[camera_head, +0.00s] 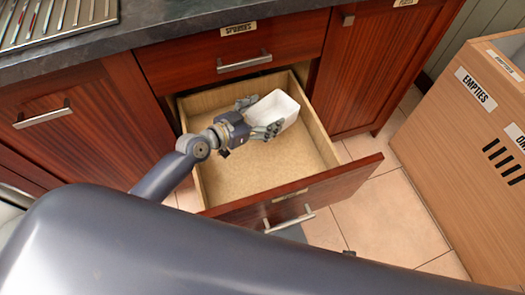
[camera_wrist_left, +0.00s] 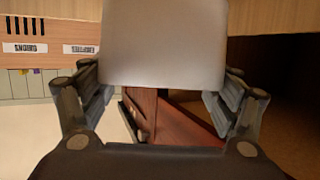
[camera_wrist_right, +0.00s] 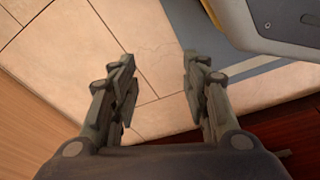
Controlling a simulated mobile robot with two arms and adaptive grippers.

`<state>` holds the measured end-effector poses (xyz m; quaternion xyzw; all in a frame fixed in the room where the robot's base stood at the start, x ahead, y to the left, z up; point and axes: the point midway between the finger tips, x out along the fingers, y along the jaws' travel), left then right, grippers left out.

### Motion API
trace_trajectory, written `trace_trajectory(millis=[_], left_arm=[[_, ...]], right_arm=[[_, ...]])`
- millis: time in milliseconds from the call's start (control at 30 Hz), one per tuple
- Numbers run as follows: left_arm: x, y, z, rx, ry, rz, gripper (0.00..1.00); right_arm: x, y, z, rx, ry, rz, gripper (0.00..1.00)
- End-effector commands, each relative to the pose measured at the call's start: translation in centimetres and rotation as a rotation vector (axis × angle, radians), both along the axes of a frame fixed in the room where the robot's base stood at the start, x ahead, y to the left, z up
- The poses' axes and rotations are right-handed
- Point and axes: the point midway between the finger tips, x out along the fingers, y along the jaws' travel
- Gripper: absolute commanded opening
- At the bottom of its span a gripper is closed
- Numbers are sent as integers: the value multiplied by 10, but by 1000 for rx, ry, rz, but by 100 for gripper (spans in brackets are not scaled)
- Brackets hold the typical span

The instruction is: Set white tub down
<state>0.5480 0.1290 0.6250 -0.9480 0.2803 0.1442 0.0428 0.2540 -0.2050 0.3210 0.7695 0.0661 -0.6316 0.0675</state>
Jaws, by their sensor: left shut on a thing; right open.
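The white tub (camera_head: 277,108) is in my left gripper (camera_head: 262,117), inside or just above the open drawer (camera_head: 230,184) in the head view. The gripper is shut on the tub, with its fingers on either side. In the left wrist view the tub (camera_wrist_left: 164,45) fills the space between the fingers. I cannot tell whether the tub touches the drawer's bottom. My right gripper (camera_wrist_right: 158,85) is open and empty in the right wrist view, over the tiled floor.
The drawer's front panel (camera_head: 300,192) sticks out over the floor. A closed drawer (camera_head: 290,40) is above it, under the dark counter (camera_head: 160,25). A wooden bin labelled EMPTIES (camera_head: 460,130) stands at the right. The drawer's front part is bare.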

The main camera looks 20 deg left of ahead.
Motion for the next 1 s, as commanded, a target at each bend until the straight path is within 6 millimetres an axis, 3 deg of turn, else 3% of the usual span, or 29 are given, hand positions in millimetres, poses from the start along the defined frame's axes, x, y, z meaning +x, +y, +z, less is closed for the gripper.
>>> trace_trajectory(millis=[167, 500, 867, 1000], left_arm=[[1, 1, -17, -2, 0, 1, 48], [1, 1, -54, -1, 0, 1, 48], [1, 1, -67, -2, -1, 2, 48], [1, 1, -79, -1, 1, 2, 48]], right_arm=[[12, 2, 17, 1, -16, -2, 43], [34, 4, 81, 5, -52, -9, 43], [36, 3, 113, 5, -66, -12, 43], [37, 3, 134, 6, -81, -13, 43]])
